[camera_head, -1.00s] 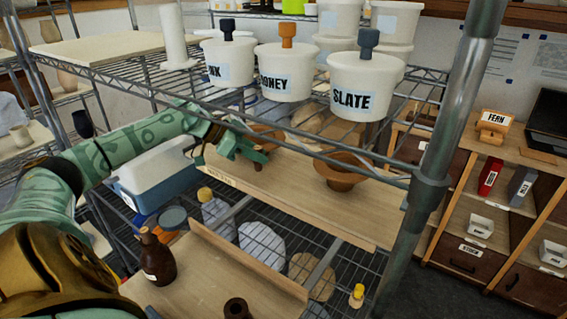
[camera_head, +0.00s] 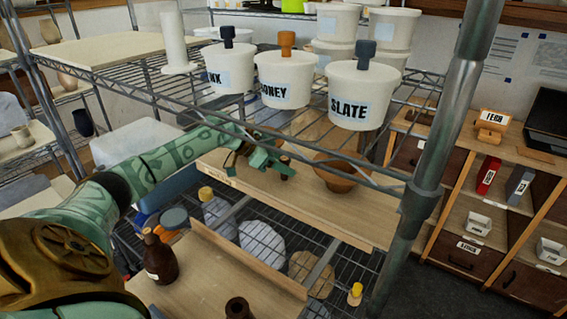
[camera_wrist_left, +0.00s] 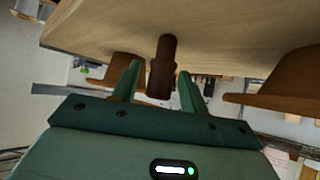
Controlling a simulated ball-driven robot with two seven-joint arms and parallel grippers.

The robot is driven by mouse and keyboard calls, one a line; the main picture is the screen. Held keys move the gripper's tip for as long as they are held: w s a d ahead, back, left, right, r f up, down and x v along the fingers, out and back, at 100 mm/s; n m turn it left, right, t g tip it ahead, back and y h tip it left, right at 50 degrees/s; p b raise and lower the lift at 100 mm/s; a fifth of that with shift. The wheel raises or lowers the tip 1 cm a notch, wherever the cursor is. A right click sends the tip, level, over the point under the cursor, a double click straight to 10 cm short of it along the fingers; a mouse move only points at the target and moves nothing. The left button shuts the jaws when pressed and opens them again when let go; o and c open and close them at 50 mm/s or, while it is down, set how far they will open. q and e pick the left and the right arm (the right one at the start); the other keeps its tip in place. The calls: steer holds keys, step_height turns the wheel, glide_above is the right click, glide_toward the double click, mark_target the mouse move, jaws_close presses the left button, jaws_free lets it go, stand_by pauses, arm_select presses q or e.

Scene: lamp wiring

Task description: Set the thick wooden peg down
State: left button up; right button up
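The thick wooden peg (camera_wrist_left: 163,75) is dark brown and, in the left wrist view, stands with one end at the pale wooden board (camera_wrist_left: 235,35). My left gripper (camera_wrist_left: 158,72) has one finger on each side of it, with a gap visible at least on one side. In the head view my left gripper (camera_head: 274,160) is low over the upper wooden board (camera_head: 330,215), and the peg (camera_head: 286,171) shows only as a small dark piece at the fingertips. My right gripper is not in view.
A brown bowl (camera_head: 338,178) stands right of the gripper; another (camera_head: 268,138) is partly hidden behind it. Lidded pots, including SLATE (camera_head: 358,95), stand on the wire shelf above. A metal post (camera_head: 432,150) rises at right. The board's front right is clear.

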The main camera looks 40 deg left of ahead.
arm_select(q)
steer(key=b+v, duration=0.1)
steer(key=v, duration=0.6)
steer(key=shift+s+a+r, duration=0.1)
steer(key=shift+s+r, duration=0.05)
steer(key=shift+r, duration=0.1)
